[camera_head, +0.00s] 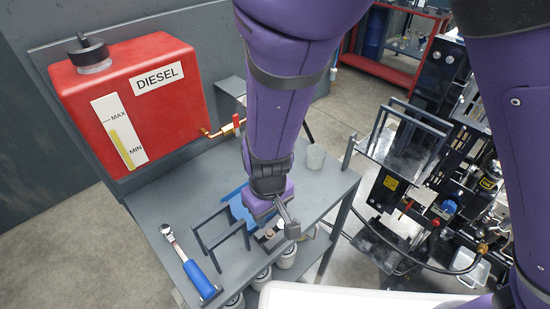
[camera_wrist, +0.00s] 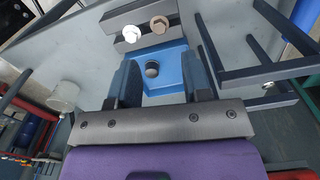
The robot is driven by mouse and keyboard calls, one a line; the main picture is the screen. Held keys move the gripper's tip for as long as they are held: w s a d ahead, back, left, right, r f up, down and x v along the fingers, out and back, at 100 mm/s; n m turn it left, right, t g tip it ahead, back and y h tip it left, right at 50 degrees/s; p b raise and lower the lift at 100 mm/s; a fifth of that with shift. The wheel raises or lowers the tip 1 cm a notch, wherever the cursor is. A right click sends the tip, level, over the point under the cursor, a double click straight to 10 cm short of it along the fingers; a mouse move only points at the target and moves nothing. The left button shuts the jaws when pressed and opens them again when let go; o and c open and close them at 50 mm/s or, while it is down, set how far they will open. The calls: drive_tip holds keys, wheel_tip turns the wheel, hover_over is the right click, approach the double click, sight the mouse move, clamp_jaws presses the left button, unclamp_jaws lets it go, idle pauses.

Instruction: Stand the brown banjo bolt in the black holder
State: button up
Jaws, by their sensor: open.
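My gripper (camera_wrist: 161,62) is open and empty, with its fingers pointing down over the workbench; in the head view it (camera_head: 286,222) hides part of what is below. A brown round-headed bolt (camera_wrist: 158,24) sits at a dark grey slotted block (camera_wrist: 172,38), beside a silver bolt (camera_wrist: 130,37). Both are beyond my fingertips in the wrist view. A small dark round piece (camera_wrist: 152,69) is on the blue tray (camera_wrist: 170,62), between my fingers in the picture. I cannot tell whether this piece or the block is the black holder.
A dark frame (camera_head: 222,232) stands on the bench left of my gripper. A blue-handled ratchet (camera_head: 198,276) lies at the bench's left. A white cup (camera_head: 315,156) stands toward the back right. A red diesel tank (camera_head: 135,100) is behind, and an engine (camera_head: 440,200) is to the right.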

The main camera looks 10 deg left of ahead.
drive_tip(key=w+d+r+m+y, duration=0.2)
drive_tip(key=w+d+r, duration=0.1)
drive_tip(key=d+r, duration=0.75)
drive_tip(key=w+d+r+m+y, duration=0.1)
drive_tip(key=w+d+r+m, duration=0.15)
drive_tip(key=d+r, duration=0.8)
drive_tip(key=s+d+r+m+t+h, duration=0.1)
drive_tip(key=s+d+r+m+t, duration=0.1)
drive_tip(key=s+d+r, duration=0.3)
drive_tip(key=s+d+r+m+t+h, duration=0.2)
drive_tip(key=s+d+r, duration=0.3)
drive_tip(key=d, duration=0.5)
wheel_tip(320, 180, up, 2)
drive_tip(key=shift+r+t, duration=0.15)
drive_tip(key=shift+t, duration=0.45)
